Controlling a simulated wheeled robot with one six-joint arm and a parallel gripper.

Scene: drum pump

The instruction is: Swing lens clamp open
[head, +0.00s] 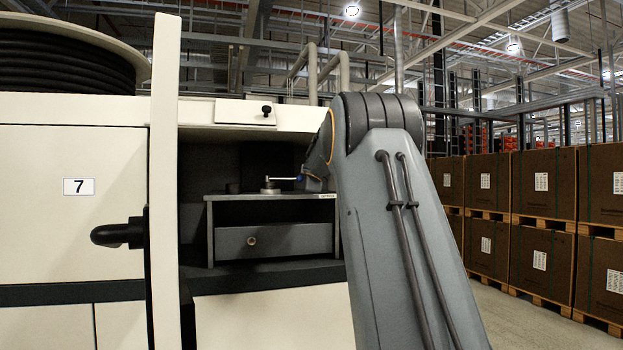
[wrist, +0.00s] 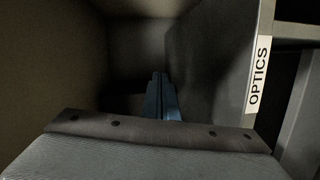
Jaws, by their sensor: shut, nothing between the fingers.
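The lens clamp (head: 270,187) is a small silver piece with a round base and a short arm on top of the grey shelf unit (head: 226,197) inside the cabinet. A small blue part (head: 299,177) shows at its right end; I cannot tell if it is the clamp's handle or my fingertip. My gripper (wrist: 160,78) shows in the wrist view as two dark blue fingers pressed together, with nothing between them. In the head view, my arm mostly hides it at the right of the shelf. The clamp is not visible in the wrist view.
The OPTICS label (wrist: 259,73) on the shelf edge is close on the right in the wrist view. The cabinet's open door (head: 164,180) stands edge-on at left, with a black handle (head: 118,234). A drawer (head: 273,241) sits below the shelf top. Dark recess walls surround the gripper.

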